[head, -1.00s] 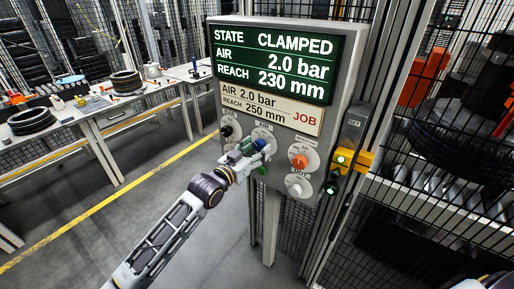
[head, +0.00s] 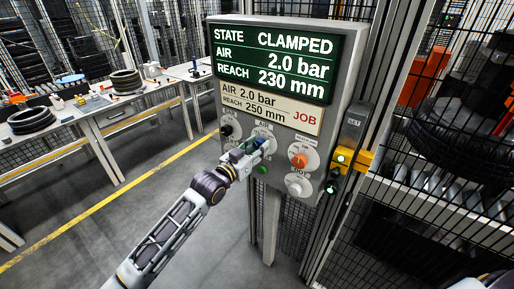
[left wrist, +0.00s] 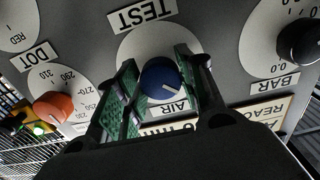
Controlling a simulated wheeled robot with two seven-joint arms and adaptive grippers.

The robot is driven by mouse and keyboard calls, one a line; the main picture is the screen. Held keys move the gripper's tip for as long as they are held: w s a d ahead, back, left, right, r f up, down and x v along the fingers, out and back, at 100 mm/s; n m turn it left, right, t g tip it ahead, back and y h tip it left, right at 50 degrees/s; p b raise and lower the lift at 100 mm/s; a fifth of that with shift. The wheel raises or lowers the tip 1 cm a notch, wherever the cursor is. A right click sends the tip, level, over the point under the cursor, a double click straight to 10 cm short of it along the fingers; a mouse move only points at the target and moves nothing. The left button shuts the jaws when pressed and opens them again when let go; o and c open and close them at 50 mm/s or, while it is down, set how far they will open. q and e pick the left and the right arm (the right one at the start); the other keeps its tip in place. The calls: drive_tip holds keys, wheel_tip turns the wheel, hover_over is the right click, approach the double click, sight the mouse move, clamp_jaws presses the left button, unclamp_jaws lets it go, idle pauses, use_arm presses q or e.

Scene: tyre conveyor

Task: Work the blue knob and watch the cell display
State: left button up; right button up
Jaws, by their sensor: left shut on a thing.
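The blue knob (left wrist: 165,80) sits on a white dial between the green finger pads of my left gripper (left wrist: 150,88) in the left wrist view; its white mark points to the lower right. Labels TEST and AIR are beside it. In the head view my left gripper (head: 246,153) is at the panel, shut on the knob and mostly hiding it. The cell display (head: 272,62) reads STATE CLAMPED, AIR 2.0 bar, REACH 230 mm. The job card (head: 270,107) below reads AIR 2.0 bar, REACH 250 mm. My right gripper is not in view.
An orange knob (head: 299,161) is right of the blue one, with a white knob (head: 295,188) below it. A black knob (head: 227,130) is at the left. Wire fencing stands at the right; a workbench (head: 130,100) with tyres is at the left.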

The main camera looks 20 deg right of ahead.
use_arm(q)
drive_tip(key=shift+m, duration=0.5)
drive_tip(key=m, duration=0.3)
drive_tip(key=shift+r, duration=0.1)
drive_tip(key=shift+w+m+p, duration=0.1)
drive_tip(key=shift+m+p, duration=0.45)
drive_tip(key=shift+m, duration=1.85)
drive_tip(key=o, duration=1)
drive_tip(key=v, duration=1.2)
